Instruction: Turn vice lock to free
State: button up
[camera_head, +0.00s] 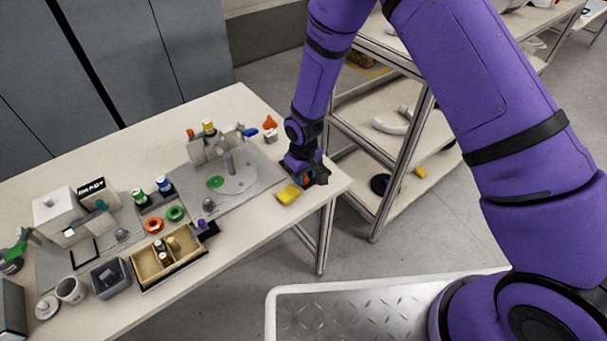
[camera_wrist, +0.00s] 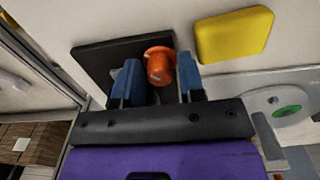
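An orange round knob (camera_wrist: 159,68) with a wider collar stands on a flat black plate (camera_wrist: 92,58) in the wrist view. I take it for the vice lock, but no label shows. My gripper (camera_wrist: 158,80) has its two blue fingers on either side of the knob, with narrow gaps; firm contact does not show. In the head view my gripper (camera_head: 306,178) is low over the right end of the table, at the black plate (camera_head: 321,175). The lower part of the knob and its lock position are hard to make out.
A yellow block (camera_head: 288,194) lies just left of my gripper, also in the wrist view (camera_wrist: 234,34). A grey fixture board (camera_head: 188,180) and a divided wooden box (camera_head: 150,268) are further left on the table (camera_head: 240,108). A shelf rack (camera_head: 400,150) stands close on the right.

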notch_tip(320, 180, up, 11)
jog(key=shift+f, duration=0.15)
dwell(0.7)
jog(key=s+d+r+m+t, duration=0.1)
jog(key=s+d+r, duration=0.1)
jog(key=d+r, duration=0.45)
jog(key=s+d+r+m+t, duration=0.1)
jog(key=d+r, duration=0.2)
jog(key=r, duration=0.7)
jog(key=s+d+r+m, duration=0.1)
jog(key=s+d+r, duration=0.1)
jog(key=d+r, duration=0.5)
jog(key=s+d+r+m+t, duration=0.1)
jog(key=s+d+r, duration=0.2)
jog(key=s, duration=0.4)
jog(key=s+d+r+m+t, duration=0.1)
jog(key=s+d+r, duration=0.3)
jog(key=s+r, duration=0.2)
jog(key=s+d+r+m+t, duration=0.1)
jog(key=s+d+r+m, duration=0.1)
jog(key=s, duration=0.6)
notch_tip(320, 180, up, 2)
jog(key=shift+s+d+r, duration=0.25)
jog(key=shift+s+d, duration=0.05)
jog(key=shift+d, duration=0.4)
